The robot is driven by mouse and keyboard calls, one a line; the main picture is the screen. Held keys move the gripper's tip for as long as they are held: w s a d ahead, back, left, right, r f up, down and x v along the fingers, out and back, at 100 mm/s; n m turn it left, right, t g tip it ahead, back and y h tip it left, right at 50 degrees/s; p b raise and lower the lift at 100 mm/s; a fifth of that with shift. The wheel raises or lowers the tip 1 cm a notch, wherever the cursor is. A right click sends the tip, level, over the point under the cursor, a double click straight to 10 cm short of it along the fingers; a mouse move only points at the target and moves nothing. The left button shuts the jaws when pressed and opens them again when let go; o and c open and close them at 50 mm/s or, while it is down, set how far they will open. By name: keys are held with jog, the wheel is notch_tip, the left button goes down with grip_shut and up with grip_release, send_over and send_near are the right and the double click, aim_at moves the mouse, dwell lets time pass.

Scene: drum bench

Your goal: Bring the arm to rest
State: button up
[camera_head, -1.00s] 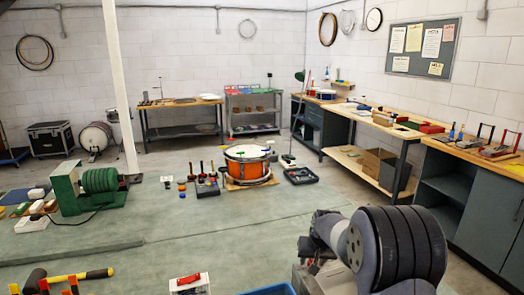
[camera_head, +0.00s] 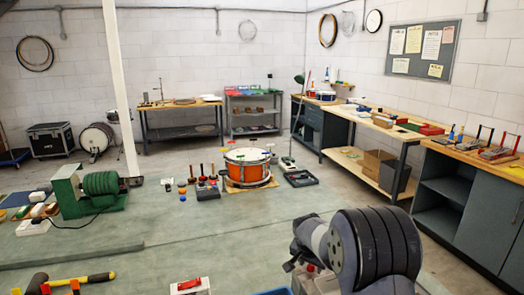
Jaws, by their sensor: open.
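My arm fills the lower right of the head view, with a large dark ribbed joint (camera_head: 378,250) nearest the camera and a grey link to its left. My gripper (camera_head: 291,263) shows only in part, as a small dark end at the left of the arm. It is open, and I see nothing held in it. Its fingertips are not clear, and much of the wrist is hidden behind the arm.
Long workbenches (camera_head: 462,152) with tools line the right wall. A green machine (camera_head: 100,190) stands at the left. Hand tools (camera_head: 60,282) and a white box (camera_head: 189,285) are at the near edge, with a blue bin (camera_head: 272,292).

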jog(key=shift+m, duration=0.5)
jog(key=shift+a+r, duration=0.1)
jog(key=shift+r, duration=0.1)
jog(key=shift+s+a+r, duration=0.1)
jog(key=shift+s+r, duration=0.1)
jog(key=shift+r, duration=0.25)
jog(key=shift+s, duration=0.1)
